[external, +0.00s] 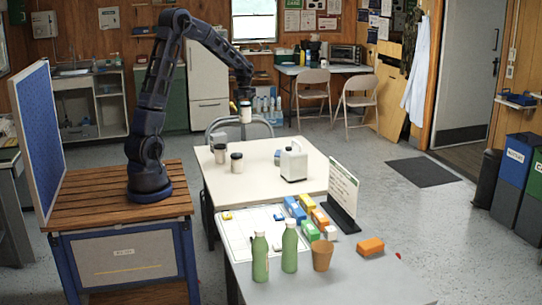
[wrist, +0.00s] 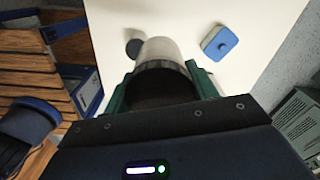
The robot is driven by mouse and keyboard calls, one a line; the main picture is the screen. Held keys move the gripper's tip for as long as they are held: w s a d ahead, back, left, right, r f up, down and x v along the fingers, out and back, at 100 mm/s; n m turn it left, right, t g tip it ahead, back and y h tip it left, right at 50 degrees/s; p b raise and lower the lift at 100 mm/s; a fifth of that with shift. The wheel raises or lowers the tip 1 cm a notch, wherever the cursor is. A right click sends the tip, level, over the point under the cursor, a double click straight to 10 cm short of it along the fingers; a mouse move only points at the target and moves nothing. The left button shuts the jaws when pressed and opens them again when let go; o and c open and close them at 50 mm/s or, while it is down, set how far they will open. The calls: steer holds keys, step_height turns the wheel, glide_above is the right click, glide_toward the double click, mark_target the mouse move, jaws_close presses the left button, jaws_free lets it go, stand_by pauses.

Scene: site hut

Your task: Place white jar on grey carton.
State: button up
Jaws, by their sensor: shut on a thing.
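My gripper (external: 244,98) is shut on the white jar (external: 246,112), which has a dark lid. The jar is upright and high above the cream table (external: 255,147), apart from it. In the wrist view the jar (wrist: 165,55) sits between the fingers of my gripper (wrist: 163,85), with its lid end closest to the camera. I cannot pick out a grey carton with certainty. A pale grey-white jug-like container (external: 293,163) stands on the right part of the cream table.
A small blue-topped item (wrist: 220,43) lies on the table. In front, a grey table (external: 340,282) holds green bottles (external: 289,247), a brown cup (external: 321,256), colored boxes and a sign (external: 342,187).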

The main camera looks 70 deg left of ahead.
steer(key=s+a+r+n, duration=0.1)
steer(key=s+a+r, duration=0.1)
steer(key=a, duration=0.5)
steer(key=s+a+r+n, duration=0.1)
steer(key=s+a+n, duration=0.1)
steer(key=a, duration=0.6)
steer(key=r+n, duration=0.2)
glide_above(218, 134)
steer(key=f, duration=1.9)
steer(key=shift+d+f, duration=0.2)
steer(key=shift+f, duration=0.05)
steer(key=shift+f, duration=0.15)
steer(key=o, duration=1.2)
step_height(218, 134, up, 12)
steer(key=shift+r, duration=0.2)
